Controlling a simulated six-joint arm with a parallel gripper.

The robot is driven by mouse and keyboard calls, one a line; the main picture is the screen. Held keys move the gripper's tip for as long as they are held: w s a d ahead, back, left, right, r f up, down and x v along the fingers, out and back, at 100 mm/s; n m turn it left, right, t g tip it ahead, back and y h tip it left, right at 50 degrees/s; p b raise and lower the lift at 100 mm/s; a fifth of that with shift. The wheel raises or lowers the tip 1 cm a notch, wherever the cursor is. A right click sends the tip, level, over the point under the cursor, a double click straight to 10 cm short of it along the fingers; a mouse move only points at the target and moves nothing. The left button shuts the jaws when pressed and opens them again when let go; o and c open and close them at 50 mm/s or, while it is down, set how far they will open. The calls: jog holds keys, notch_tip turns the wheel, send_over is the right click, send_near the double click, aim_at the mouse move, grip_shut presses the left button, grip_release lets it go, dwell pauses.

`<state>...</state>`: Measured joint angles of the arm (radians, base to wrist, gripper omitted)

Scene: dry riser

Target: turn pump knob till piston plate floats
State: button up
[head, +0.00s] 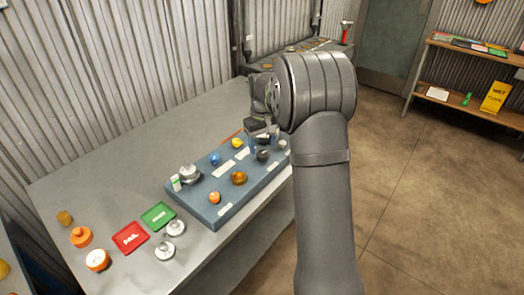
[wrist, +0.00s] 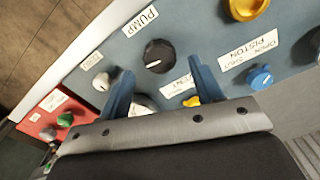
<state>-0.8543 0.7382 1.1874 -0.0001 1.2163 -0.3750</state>
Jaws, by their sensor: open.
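The pump knob is a black round knob with a white pointer line (wrist: 159,56), beside the PUMP label in the wrist view. It also shows in the head view as a dark knob (head: 263,155) on the blue panel (head: 213,212), just below my gripper. My gripper (wrist: 161,68) is open, with its two blue fingers apart and the knob between and just beyond their tips. I cannot tell whether they touch it. A blue knob (wrist: 260,77) sits beside a label reading OPEN, SHUT and PISTON. I cannot surely pick out the piston plate; a silver round fitting (head: 190,174) stands at the panel's left end.
A brass knob (head: 239,178), an orange knob (head: 215,198) and a yellow knob (head: 237,143) are on the panel. Red (head: 131,237) and green (head: 158,216) trays lie on the grey bench, with loose round parts around them. A red box (wrist: 50,118) is near the panel.

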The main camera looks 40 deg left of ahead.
aim_at(262, 152)
jog(key=shift+f, duration=1.65)
jog(key=c, duration=1)
jog(key=shift+m, duration=1.3)
jog(key=o, duration=1)
jog(key=shift+r, duration=0.15)
